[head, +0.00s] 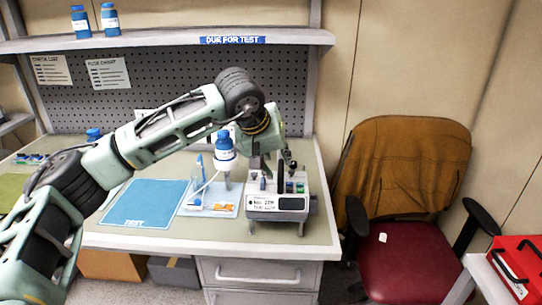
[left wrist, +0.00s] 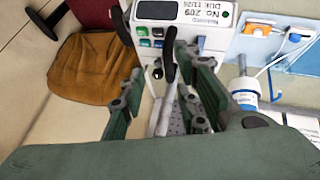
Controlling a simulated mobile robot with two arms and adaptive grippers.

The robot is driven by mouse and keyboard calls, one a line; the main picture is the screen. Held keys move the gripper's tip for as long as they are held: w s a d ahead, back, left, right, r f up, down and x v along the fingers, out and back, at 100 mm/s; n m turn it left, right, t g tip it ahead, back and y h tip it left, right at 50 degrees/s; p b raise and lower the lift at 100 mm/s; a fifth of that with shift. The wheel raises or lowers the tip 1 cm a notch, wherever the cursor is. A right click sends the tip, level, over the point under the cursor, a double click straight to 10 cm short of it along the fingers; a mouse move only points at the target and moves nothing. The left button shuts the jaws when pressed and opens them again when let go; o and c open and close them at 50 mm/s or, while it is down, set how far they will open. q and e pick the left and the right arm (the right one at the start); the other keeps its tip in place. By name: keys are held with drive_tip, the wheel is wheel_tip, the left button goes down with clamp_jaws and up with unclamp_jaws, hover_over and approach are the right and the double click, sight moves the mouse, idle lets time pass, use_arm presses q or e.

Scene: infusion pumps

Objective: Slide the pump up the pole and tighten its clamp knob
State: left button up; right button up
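The pump (head: 278,207) is a pale box with a label, a small display and coloured buttons, at the front right of the bench. It also shows upside down at the top of the left wrist view (left wrist: 185,27). A dark upright knob or lever (head: 282,177) stands at its top; it also shows in the left wrist view (left wrist: 169,62). My left gripper (head: 273,163) is above and behind the pump, fingers apart. In the left wrist view the open fingers (left wrist: 160,80) lie either side of the dark part; contact cannot be told. My right gripper is out of view.
A blue TEST mat (head: 146,205) lies further left. A shelf (head: 170,42) runs above; a chair (head: 405,195) stands right of the bench.

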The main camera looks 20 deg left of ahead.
sight(280, 172)
use_arm(q)
drive_tip(key=b+x, duration=0.1)
drive_tip(key=x, duration=0.1)
drive_tip(key=a+x, duration=0.1)
drive_tip(key=x, duration=0.1)
drive_tip(key=b+x, duration=0.1)
drive_tip(key=x, duration=0.2)
drive_tip(key=shift+w+a+b, duration=0.25)
drive_tip(key=shift+w+b, duration=0.05)
drive_tip(key=shift+x, duration=1.05)
drive_tip(key=shift+w+r, duration=0.1)
clamp_jaws()
